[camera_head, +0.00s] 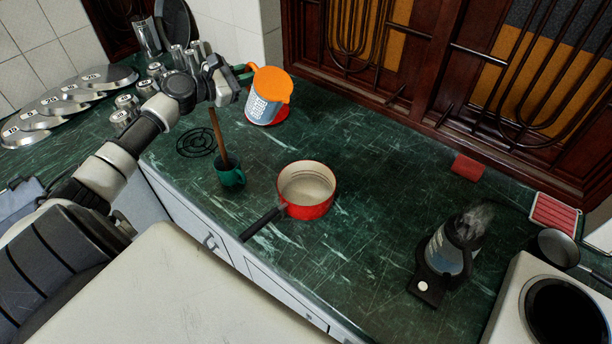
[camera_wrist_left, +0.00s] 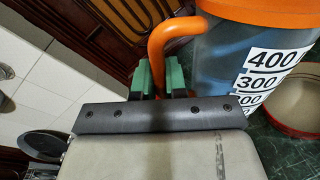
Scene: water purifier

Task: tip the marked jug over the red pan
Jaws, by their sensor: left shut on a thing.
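The marked jug (camera_head: 262,103) has an orange top, a grey-blue see-through body and white number labels. In the left wrist view the jug (camera_wrist_left: 235,60) shows 400 and 300 close up. My left gripper (camera_head: 246,72) is shut on its orange handle, with green fingertips on either side of it in the left wrist view (camera_wrist_left: 160,78). The jug looks nearly upright, behind and left of the pan; whether it touches the counter I cannot tell. The red pan (camera_head: 306,208) stands on the counter, cream inside, its black handle pointing front-left. My right gripper is out of view.
A green mug (camera_head: 230,177) with a brown stick stands left of the pan. Metal lids (camera_head: 62,108) and canisters (camera_head: 125,105) lie at the left. The counter (camera_head: 390,190) between pan and kettle is clear.

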